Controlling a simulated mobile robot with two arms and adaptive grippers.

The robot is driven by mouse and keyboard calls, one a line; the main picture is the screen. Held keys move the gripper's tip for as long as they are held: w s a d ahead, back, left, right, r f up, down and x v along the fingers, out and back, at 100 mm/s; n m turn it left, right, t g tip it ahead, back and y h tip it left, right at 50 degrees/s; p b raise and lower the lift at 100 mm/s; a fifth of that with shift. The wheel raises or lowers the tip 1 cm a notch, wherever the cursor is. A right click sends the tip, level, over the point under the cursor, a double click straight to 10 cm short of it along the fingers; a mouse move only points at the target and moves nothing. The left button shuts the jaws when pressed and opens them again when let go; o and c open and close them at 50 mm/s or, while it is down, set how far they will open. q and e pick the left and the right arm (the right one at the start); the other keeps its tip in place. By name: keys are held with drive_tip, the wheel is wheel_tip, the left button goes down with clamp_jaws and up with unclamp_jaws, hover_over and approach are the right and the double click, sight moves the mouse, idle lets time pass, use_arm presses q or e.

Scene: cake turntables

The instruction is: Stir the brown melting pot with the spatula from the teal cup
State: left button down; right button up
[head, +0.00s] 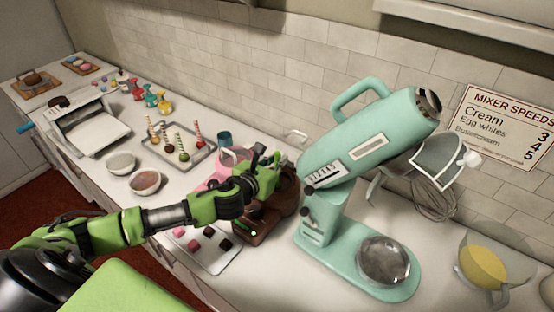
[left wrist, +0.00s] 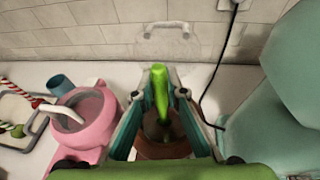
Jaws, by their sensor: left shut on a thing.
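The brown melting pot (head: 284,204) stands on the counter left of the mixer, partly hidden behind my left gripper (head: 268,172). In the left wrist view my left gripper (left wrist: 159,97) is shut on the upright green spatula (left wrist: 158,78). The brown pot (left wrist: 165,150) lies below the fingers, and the spatula's lower end points down at its dark opening; how deep it reaches is hard to tell. The teal cup (head: 224,138) stands behind the pink pot, and it also shows in the left wrist view (left wrist: 60,85). My right gripper is out of view.
A pink melting pot (left wrist: 88,118) with a pale utensil in it stands just left of the brown pot. The teal mixer (head: 322,222) stands close on the right. A tray of sweets (head: 222,262) lies in front, and a tray of cake pops (head: 157,155) lies further left.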

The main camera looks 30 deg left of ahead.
sight(277, 152)
use_arm(q)
drive_tip(key=shift+r+p, duration=0.35)
drive_tip(key=shift+r, duration=2.35)
